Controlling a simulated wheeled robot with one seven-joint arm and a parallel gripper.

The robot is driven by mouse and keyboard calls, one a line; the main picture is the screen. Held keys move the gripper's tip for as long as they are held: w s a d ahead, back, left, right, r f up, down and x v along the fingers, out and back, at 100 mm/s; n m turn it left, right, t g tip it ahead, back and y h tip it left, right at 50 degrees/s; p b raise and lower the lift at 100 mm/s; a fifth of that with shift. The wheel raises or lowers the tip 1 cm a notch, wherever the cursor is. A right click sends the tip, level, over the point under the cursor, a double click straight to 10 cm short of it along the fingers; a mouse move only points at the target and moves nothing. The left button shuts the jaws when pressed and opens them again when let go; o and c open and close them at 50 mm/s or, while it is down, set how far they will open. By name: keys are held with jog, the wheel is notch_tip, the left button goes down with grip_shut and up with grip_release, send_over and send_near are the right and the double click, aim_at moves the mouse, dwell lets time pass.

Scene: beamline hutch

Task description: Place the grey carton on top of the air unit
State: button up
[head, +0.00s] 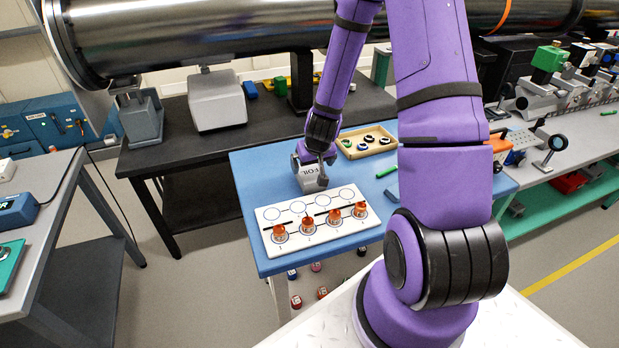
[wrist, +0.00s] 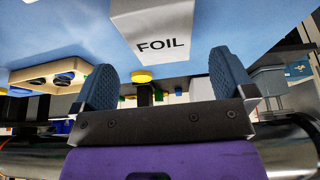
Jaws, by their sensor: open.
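The grey carton (head: 310,178), marked FOIL, stands on the blue-topped table (head: 259,167), behind the white numbered board. My gripper (head: 312,165) is right at the carton in the head view and partly covers it. In the wrist view my gripper (wrist: 164,78) is open, its two blue-grey fingers wide apart and nothing between them. The carton (wrist: 155,28) shows beyond the fingertips there, apart from them. A blue unit (head: 48,122) with small knobs stands at the far left; its label is too small to read, so I cannot tell whether it is the air unit.
The white board (head: 328,235) holds several orange-topped pieces. A wooden tray (head: 345,150) with small rings and a green stick (head: 386,172) lie on the blue table. A large steel pipe (head: 230,35) runs overhead.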

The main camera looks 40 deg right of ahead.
aim_at(310, 172)
jog(key=shift+x, duration=2.9)
jog(key=shift+s+f, duration=0.15)
jog(key=shift+f, duration=0.15)
jog(key=c, duration=1)
jog(key=shift+r, duration=0.1)
jog(key=shift+c, duration=0.2)
